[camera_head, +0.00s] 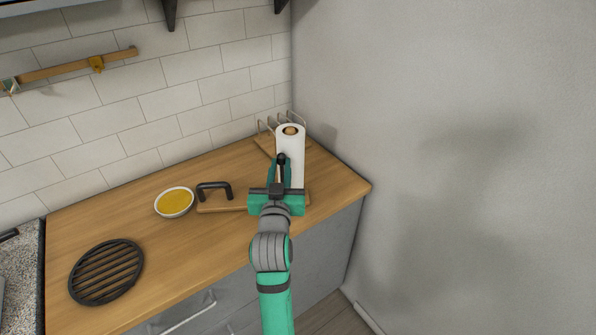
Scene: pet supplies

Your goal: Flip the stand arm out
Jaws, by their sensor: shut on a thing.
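My gripper (281,172) is over the right part of the counter, in front of a white paper roll. Its green fingers are shut on a thin upright piece with a dark knob (281,158), which looks like the stand arm. Most of this piece is hidden by my gripper and wrist. A flat wooden base (228,207) lies under and left of my gripper. A black curved handle (213,187) stands at its left end. I cannot tell how the held piece joins the base.
The paper roll (294,150) stands just behind my gripper, with a wire rack (268,127) behind it. A bowl of yellow food (174,202) and a black round grate (106,271) are to the left. A grey wall (450,150) is on the right. The front middle counter is clear.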

